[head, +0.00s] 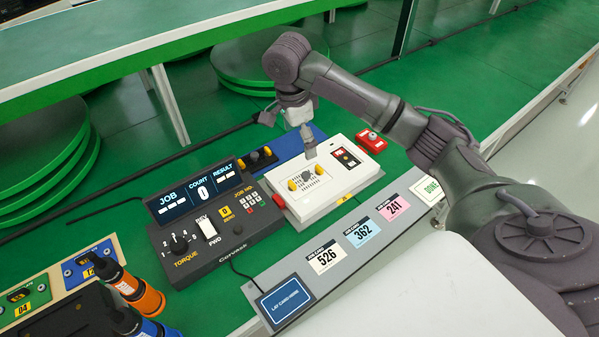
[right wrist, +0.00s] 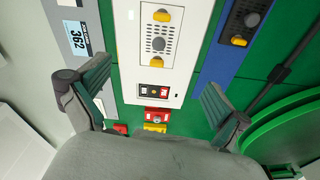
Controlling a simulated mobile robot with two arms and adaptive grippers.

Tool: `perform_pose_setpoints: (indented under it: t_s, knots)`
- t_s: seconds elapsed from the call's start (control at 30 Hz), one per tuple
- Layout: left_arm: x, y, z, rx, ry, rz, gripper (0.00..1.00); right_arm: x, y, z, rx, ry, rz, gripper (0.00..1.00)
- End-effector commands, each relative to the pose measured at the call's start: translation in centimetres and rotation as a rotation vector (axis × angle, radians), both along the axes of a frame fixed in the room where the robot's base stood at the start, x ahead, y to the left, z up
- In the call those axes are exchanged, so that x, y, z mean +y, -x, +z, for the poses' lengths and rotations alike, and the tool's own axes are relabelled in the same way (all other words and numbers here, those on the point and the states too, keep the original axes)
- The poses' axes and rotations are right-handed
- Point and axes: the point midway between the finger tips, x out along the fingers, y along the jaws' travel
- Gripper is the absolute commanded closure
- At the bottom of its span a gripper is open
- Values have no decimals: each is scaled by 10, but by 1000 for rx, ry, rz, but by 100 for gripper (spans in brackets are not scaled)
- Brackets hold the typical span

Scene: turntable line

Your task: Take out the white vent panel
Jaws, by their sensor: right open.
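The white vent panel (head: 309,182) lies in the top of a white housing (head: 343,190). It has a dotted grille with a grey round piece and a yellow knob at each end; it also shows in the right wrist view (right wrist: 159,33). My right gripper (head: 290,128) is open and empty above the housing's back edge. In the right wrist view its fingers (right wrist: 155,85) are spread wide on either side of the housing, with the small black switch panel (right wrist: 155,90) between them and the vent panel farther up. My left gripper is not in view.
A dark control box (head: 215,225) with a display stands left of the housing. A blue unit (head: 290,148) lies behind it, and a red button box (head: 371,141) beside it. A grey strip (head: 345,255) with job cards runs in front. Orange and blue tools (head: 140,292) stand lower left.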

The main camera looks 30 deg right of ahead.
Motion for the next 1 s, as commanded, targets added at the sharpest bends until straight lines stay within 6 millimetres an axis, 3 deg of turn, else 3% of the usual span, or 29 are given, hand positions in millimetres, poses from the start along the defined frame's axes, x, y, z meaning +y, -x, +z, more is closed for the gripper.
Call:
perform_pose_setpoints:
  t_s: [0.33,0.67,1.0]
  knots:
    - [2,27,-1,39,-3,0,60,-9,1,-59,3,3,-13,0]
    - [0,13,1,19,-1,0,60,-12,2,-89,1,1,-12,0]
    - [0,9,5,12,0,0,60,-17,3,-132,0,2,-10,0]
